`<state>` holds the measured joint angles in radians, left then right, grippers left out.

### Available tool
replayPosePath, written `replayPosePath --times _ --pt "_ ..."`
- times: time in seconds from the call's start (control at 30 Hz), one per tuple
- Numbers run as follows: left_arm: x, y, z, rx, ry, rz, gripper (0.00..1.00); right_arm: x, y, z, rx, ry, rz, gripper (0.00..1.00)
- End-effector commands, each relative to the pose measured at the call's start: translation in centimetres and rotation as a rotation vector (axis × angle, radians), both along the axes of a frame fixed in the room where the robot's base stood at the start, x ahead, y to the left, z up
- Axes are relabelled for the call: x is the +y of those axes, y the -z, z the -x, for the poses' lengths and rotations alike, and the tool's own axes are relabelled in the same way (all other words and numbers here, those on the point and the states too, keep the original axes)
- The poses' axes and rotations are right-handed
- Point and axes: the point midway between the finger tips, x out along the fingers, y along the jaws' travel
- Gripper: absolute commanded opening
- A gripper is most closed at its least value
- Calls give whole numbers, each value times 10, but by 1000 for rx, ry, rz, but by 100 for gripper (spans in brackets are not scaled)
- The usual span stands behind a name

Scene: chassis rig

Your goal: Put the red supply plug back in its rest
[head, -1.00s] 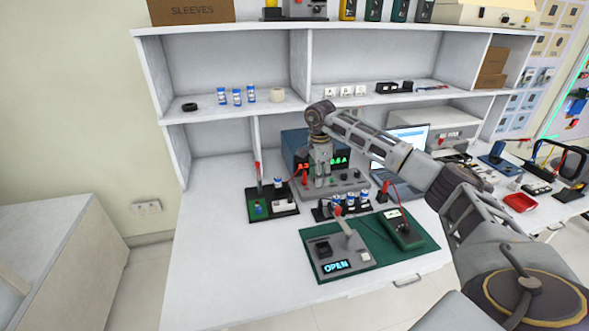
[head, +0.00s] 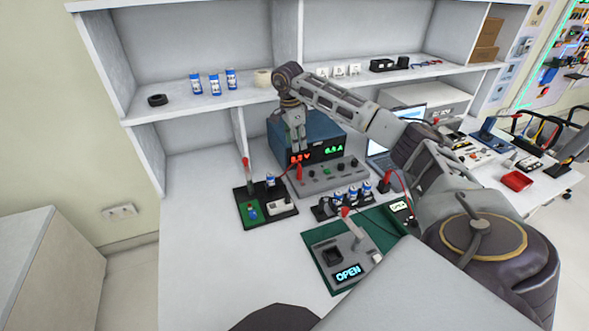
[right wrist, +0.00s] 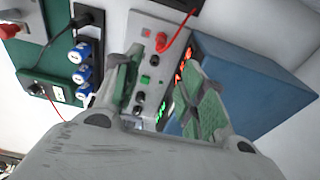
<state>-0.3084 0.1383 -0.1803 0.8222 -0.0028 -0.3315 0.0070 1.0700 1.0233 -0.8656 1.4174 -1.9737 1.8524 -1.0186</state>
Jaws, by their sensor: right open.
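The red supply plug (head: 299,172) stands at the left end of the grey front panel (head: 330,181) of the blue power supply (head: 318,134), with a red lead running left from it. It also shows in the right wrist view (right wrist: 160,40). My right gripper (head: 297,148) is open and empty just above the plug; in the right wrist view its fingers (right wrist: 166,88) are apart, with the plug beyond them. I cannot tell which hole or rest the plug sits in. My left gripper is not in view.
A black tray (head: 262,222) with a red-handled lever stands left of the supply. Several blue-white cells (head: 352,194) sit in a holder in front. A green mat (head: 312,252) carries a switch box reading OPEN (head: 348,272). The shelf above is near my arm. The table's left front is bare.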

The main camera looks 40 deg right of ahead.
Motion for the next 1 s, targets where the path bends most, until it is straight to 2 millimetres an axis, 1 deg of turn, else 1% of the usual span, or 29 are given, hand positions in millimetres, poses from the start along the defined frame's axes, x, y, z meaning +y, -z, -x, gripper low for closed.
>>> replayPosePath --times 0.37,0.53,0.67,1.0 --pt "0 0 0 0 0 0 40 0 0 0 0 0 0 41" --pt "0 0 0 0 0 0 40 0 6 0 1 0 0 41" --pt "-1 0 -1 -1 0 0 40 -2 17 1 3 0 0 41" --pt "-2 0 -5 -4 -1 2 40 -7 61 3 2 0 -1 41"
